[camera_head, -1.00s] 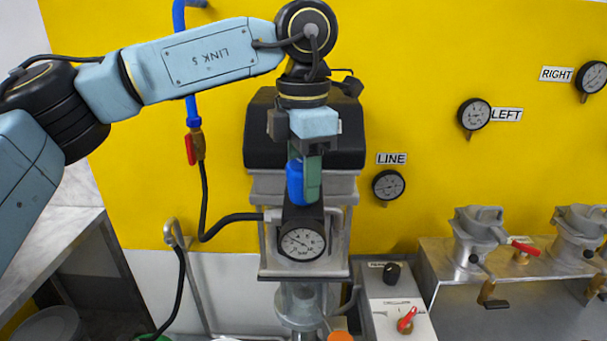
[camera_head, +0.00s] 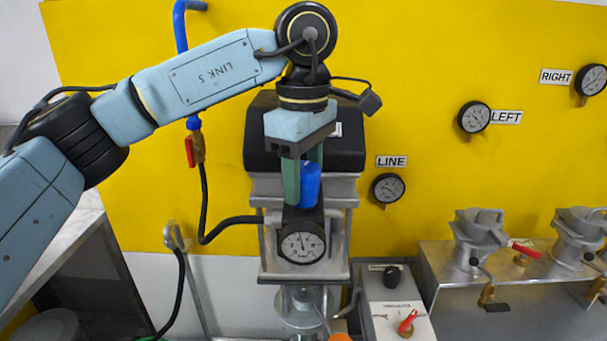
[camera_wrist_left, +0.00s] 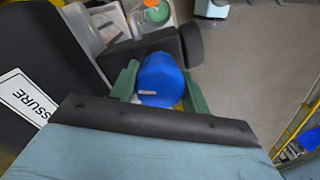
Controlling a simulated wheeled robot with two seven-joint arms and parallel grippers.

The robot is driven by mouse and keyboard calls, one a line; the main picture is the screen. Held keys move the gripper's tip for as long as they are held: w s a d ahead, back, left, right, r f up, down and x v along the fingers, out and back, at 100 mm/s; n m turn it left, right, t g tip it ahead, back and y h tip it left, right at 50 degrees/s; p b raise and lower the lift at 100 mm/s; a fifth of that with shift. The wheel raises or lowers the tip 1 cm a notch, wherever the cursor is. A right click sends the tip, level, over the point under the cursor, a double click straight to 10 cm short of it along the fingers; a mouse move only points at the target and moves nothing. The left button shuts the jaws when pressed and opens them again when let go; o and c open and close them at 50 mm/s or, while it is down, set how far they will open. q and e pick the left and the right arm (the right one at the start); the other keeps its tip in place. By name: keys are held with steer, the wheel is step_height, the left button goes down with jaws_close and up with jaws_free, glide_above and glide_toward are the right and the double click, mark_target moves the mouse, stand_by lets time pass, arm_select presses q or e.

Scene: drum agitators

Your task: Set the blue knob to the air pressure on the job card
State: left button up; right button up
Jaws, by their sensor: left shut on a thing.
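The blue knob (camera_head: 310,184) stands on top of the black regulator body, above its round white gauge (camera_head: 302,246). The gauge needle points nearly straight up; its numbers are too small to read. My left gripper (camera_head: 303,190) comes down from above, its green fingers on either side of the knob and shut on it. In the left wrist view the knob (camera_wrist_left: 160,80) sits between the two green fingers, with a pale mark on its top. The job card is not seen legibly in any view. My right gripper is not in view.
A LINE gauge (camera_head: 389,188), a LEFT gauge (camera_head: 474,117) and a RIGHT gauge (camera_head: 591,79) are on the yellow wall. A control box (camera_head: 393,308) with a black knob and a red switch stands at lower right. A black hose (camera_head: 212,210) runs left of the regulator.

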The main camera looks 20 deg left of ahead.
mark_target(304, 167)
arm_select(q)
steer(key=shift+r+m, duration=0.1)
steer(key=shift+m, duration=0.5)
steer(key=o, duration=1)
step_height(304, 167, up, 13)
steer(key=shift+r+p, duration=0.15)
steer(key=shift+p, duration=0.55)
